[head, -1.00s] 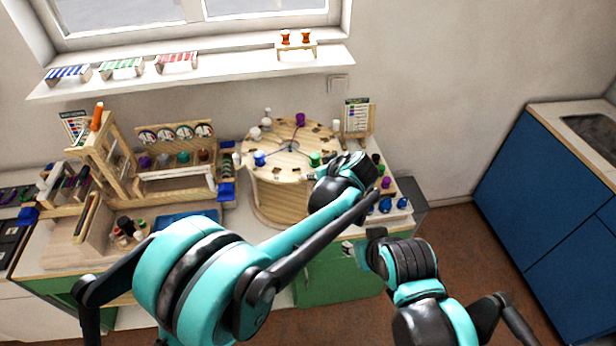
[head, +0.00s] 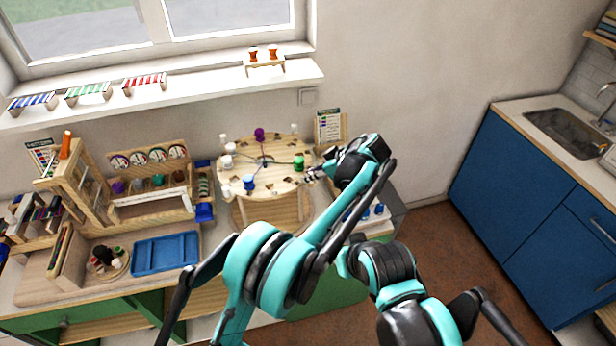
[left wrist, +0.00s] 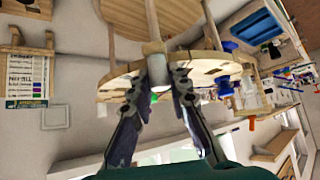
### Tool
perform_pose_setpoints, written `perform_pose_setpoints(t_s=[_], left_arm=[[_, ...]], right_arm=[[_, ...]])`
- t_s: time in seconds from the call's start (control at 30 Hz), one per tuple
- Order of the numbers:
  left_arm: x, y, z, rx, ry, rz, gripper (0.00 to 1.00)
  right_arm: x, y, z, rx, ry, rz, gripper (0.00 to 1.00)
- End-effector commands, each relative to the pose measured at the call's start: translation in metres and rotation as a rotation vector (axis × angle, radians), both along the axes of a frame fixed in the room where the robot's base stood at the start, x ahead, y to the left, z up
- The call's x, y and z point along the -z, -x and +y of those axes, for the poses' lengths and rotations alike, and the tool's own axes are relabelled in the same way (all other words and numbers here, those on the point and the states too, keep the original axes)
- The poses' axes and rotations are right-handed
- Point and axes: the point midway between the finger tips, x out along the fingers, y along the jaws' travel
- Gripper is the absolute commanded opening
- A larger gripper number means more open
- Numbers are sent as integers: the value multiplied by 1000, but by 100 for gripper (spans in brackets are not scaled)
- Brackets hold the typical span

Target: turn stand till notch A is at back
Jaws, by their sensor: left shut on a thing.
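The stand (head: 240,179) is a round wooden turntable with notches near its rim and coloured spools on top. A purple spool (head: 259,134) is at the back, a green one (head: 298,162) at the right and a blue one (head: 249,181) at the front left. My left gripper (head: 312,174) is at the right rim. In the left wrist view, my left gripper (left wrist: 158,80) is shut on a pale post at the rim of the stand (left wrist: 118,84). The notch letters are too small to read. My right arm is at the lower right; its fingers cannot be made out.
A blue tray (head: 165,252) and a wooden rack with dials (head: 150,190) stand left of the turntable. A card holder (head: 330,128) is behind it at the right. Blue knobs (head: 379,209) lie beneath my left arm.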

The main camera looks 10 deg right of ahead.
Motion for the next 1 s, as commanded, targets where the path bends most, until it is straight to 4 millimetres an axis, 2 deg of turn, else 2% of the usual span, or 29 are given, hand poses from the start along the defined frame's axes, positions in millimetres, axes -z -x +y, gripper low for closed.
perform_pose_setpoints(t_s=[0.7,0.73,0.8,1.0], left_arm=[[0,-5,-4,-38,1,1,0],[0,-5,-4,-38,1,1,25],[0,-5,-4,-38,1,1,39],[0,-5,-4,-37,1,1,39]], right_arm=[[-2,0,0,0,0,0,40],[-2,0,0,0,0,0,40],[-2,0,0,0,0,0,40],[-2,0,0,0,0,0,40]])
